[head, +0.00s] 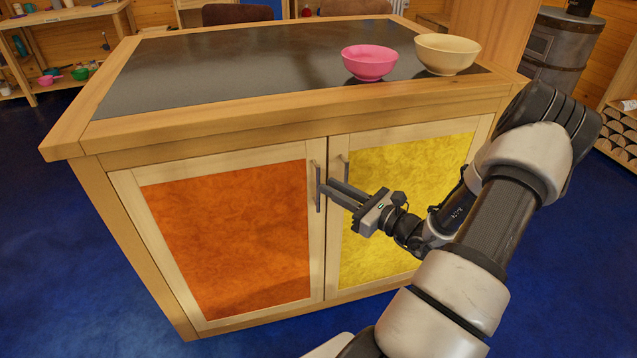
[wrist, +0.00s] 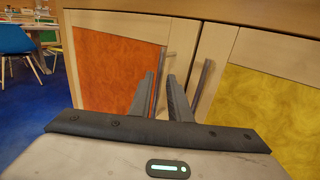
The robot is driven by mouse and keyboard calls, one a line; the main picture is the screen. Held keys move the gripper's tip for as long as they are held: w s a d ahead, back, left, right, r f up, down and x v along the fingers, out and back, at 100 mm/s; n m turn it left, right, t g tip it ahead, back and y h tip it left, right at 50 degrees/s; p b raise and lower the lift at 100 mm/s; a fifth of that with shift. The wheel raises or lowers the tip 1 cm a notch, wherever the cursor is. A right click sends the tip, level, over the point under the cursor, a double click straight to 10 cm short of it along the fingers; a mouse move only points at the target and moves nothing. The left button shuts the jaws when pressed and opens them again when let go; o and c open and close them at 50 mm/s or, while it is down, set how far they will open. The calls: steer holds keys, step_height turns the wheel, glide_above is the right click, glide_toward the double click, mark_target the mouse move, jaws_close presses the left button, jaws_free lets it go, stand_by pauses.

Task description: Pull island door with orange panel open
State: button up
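The island door with the orange panel (head: 230,240) is the left door of the wooden island and looks closed. It also shows in the wrist view (wrist: 112,70). Its upright metal handle (head: 317,187) is near the door's right edge. My gripper (head: 327,187) is at this handle, with its two fingers apart. In the wrist view the handle (wrist: 163,80) appears between the fingertips, with gaps visible beside it. I cannot tell whether either finger touches it.
The yellow-panel door (head: 400,200) is on the right, closed, with its handle (head: 343,170) close to my fingers. The island top (head: 230,65) overhangs the doors and carries a pink bowl (head: 369,63) and a cream bowl (head: 447,55). Blue floor (head: 60,230) is clear at the left.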

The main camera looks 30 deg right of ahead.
steer(key=shift+x, duration=2.7)
jaws_close()
